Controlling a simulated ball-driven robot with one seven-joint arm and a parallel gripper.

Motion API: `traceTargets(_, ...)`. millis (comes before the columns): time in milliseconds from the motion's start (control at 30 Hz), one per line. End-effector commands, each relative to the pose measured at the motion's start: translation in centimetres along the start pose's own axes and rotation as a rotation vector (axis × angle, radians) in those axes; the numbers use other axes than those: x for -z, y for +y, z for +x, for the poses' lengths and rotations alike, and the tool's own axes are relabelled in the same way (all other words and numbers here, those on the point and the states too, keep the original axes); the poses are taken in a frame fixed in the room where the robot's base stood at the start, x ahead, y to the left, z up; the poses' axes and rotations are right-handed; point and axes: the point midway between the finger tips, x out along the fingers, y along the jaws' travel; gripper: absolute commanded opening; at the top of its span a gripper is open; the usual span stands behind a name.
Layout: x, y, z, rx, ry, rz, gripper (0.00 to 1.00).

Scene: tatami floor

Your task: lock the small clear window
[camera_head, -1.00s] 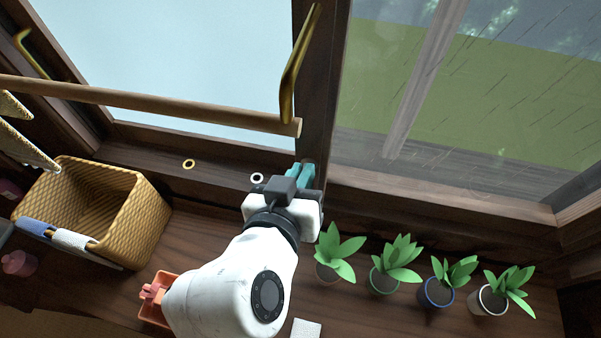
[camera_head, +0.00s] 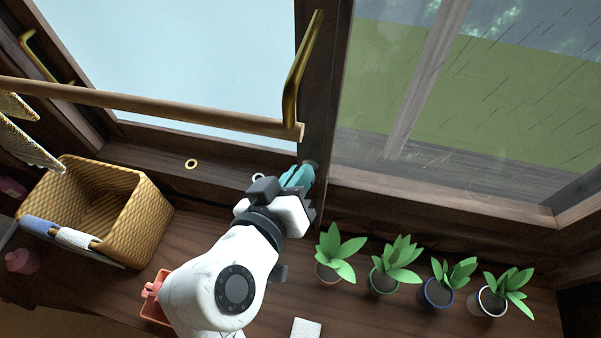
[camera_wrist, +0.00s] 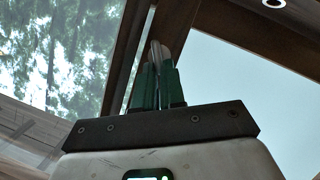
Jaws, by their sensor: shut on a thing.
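The clear window (camera_head: 470,90) fills the upper right, with rain and grass outside; its pane also shows in the wrist view (camera_wrist: 60,50). A dark wooden post (camera_head: 322,110) stands between it and the pale pane (camera_head: 190,60). A brass handle (camera_head: 298,75) is on this post. My gripper (camera_head: 303,172) is at the foot of the post, teal fingers pointing up and right. In the wrist view the fingers (camera_wrist: 158,70) are closed around a thin grey metal piece (camera_wrist: 155,52), probably the lock's lever. Most of it is hidden between the fingers.
A brass ring (camera_head: 191,164) and a silver ring (camera_head: 258,177) are on the sill left of my gripper. A wooden rod (camera_head: 150,103) crosses the pale pane. A wicker basket (camera_head: 140,215) stands left. Several potted plants (camera_head: 385,282) stand right.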

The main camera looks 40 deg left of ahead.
Motion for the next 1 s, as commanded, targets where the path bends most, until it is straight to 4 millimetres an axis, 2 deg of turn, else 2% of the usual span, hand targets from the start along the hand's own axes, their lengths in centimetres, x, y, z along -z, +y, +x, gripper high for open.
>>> traceTargets(700,-0.7,-1.6,0.3,-0.260,-0.002,-0.629,0.00)
traceTargets(1000,-1.1,-2.0,0.4,-0.348,-0.002,-0.843,0.00)
